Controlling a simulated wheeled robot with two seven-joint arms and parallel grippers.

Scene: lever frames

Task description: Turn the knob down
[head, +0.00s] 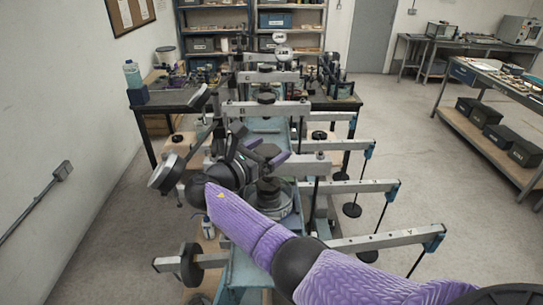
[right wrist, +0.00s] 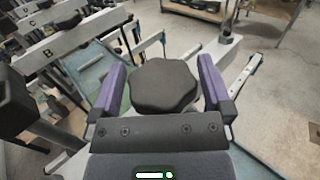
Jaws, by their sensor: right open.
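A dark, lobed knob (right wrist: 164,86) fills the middle of the right wrist view. It also shows in the head view (head: 266,151), on top of a lever frame. My right gripper (right wrist: 161,66) is open, with one purple finger on each side of the knob. The right finger is very close to it and the left finger has a small gap; I cannot tell whether either touches. My left gripper is not in view.
Several similar lever frames stand in a row, with a beam lettered B (head: 266,108) behind. Long beams reach right, one ending at a blue-tipped end (head: 433,238) near hanging rods. A round weight (head: 190,264) sits lower left.

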